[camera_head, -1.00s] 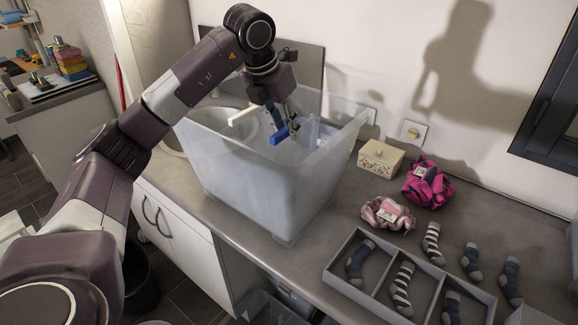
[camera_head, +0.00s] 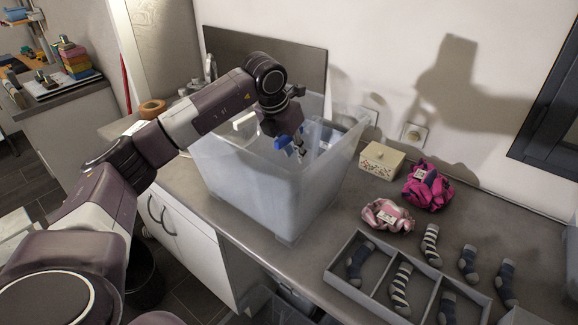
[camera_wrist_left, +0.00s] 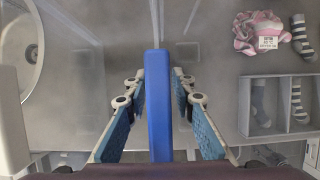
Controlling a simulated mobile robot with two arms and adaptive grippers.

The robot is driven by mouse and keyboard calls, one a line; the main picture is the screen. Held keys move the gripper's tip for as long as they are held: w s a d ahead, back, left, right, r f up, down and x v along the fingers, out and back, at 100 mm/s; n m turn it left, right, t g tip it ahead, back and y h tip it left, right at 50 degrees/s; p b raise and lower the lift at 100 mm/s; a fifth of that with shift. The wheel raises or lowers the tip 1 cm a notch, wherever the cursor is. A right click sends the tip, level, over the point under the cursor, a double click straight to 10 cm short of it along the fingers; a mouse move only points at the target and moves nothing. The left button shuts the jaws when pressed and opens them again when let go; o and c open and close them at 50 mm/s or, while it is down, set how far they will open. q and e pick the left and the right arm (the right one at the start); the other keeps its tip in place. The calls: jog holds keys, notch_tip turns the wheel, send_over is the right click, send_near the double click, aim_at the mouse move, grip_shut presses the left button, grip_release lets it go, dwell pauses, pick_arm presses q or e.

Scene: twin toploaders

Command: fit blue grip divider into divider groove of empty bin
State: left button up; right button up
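The blue grip divider shows as a solid blue bar (camera_head: 282,142) at the top of the large translucent bin (camera_head: 250,185) on the counter. My left gripper (camera_head: 301,154) reaches down over the bin. In the left wrist view the blue bar (camera_wrist_left: 158,105) lies between the two fingers (camera_wrist_left: 159,88), one on each side. Narrow gaps show beside the bar, so the fingers look open around it. The bar's lower part and any groove cannot be made out through the cloudy plastic. My right gripper is not in view.
A white bar (camera_head: 243,121) shows at the bin's left. A grey compartment tray (camera_head: 335,272) with socks, pink bundles (camera_head: 388,216) and a small cream box (camera_head: 381,160) stand to the right. The wall is close behind. Bare counter (camera_head: 310,240) lies in front of the bin.

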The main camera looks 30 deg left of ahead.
pick_arm(q)
jog(key=shift+f, duration=0.25)
jog(key=shift+c, duration=0.3)
grip_shut()
